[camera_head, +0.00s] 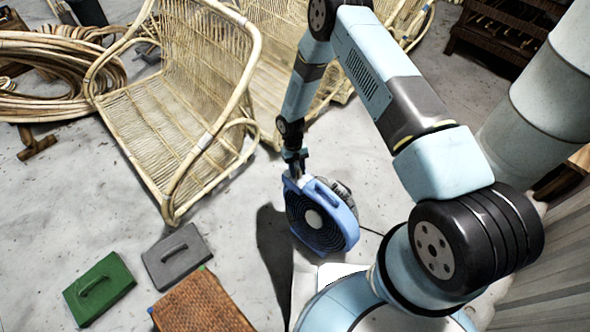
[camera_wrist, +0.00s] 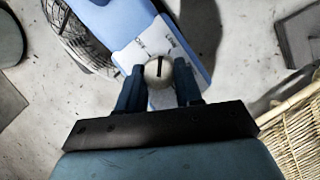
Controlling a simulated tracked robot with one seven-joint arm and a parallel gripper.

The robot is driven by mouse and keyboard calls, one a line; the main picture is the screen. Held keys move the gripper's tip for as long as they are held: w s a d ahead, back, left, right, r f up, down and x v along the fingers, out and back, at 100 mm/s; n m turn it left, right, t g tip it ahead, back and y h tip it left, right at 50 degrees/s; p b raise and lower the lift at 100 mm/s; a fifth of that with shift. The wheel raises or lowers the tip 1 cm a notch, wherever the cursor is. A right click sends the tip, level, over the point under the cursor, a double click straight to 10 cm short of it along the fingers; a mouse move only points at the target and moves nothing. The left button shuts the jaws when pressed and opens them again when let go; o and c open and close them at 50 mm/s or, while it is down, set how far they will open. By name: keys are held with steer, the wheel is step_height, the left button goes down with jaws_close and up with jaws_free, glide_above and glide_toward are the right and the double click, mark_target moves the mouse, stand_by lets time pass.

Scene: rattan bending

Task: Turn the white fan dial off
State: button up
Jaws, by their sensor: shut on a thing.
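The blue fan (camera_head: 322,218) stands on the grey floor in the head view, with a dark round grille and a pale hub. Its top reaches up to my gripper (camera_head: 293,165), which comes down from above. In the wrist view, the fan's white panel (camera_wrist: 143,45) carries small dark markings. The white dial (camera_wrist: 158,71), round with a dark pointer line, sits between my two dark fingers (camera_wrist: 159,82). My gripper is shut on the dial. The pointer line runs roughly up and down in the wrist view. The label text is too small to read surely.
A rattan chair (camera_head: 165,130) stands left of the fan, with a second one behind. Rattan coils (camera_head: 60,80) lie at far left. A green block (camera_head: 98,290), a grey block (camera_head: 177,257) and a woven brown box (camera_head: 203,305) lie in front.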

steer(key=n+h, duration=0.1)
steer(key=n, duration=0.2)
steer(key=shift+s+n+t, duration=0.15)
steer(key=shift+n+t, duration=0.15)
steer(key=shift+t, duration=0.1)
steer(key=shift+n+t+h, duration=0.6)
steer(key=shift+n, duration=1.4)
steer(key=shift+a, duration=0.1)
steer(key=o, duration=1)
steer(key=shift+a, duration=0.1)
steer(key=shift+r, duration=0.1)
steer(key=v, duration=1.3)
steer(key=shift+a+r, duration=0.15)
steer(key=shift+r, duration=0.05)
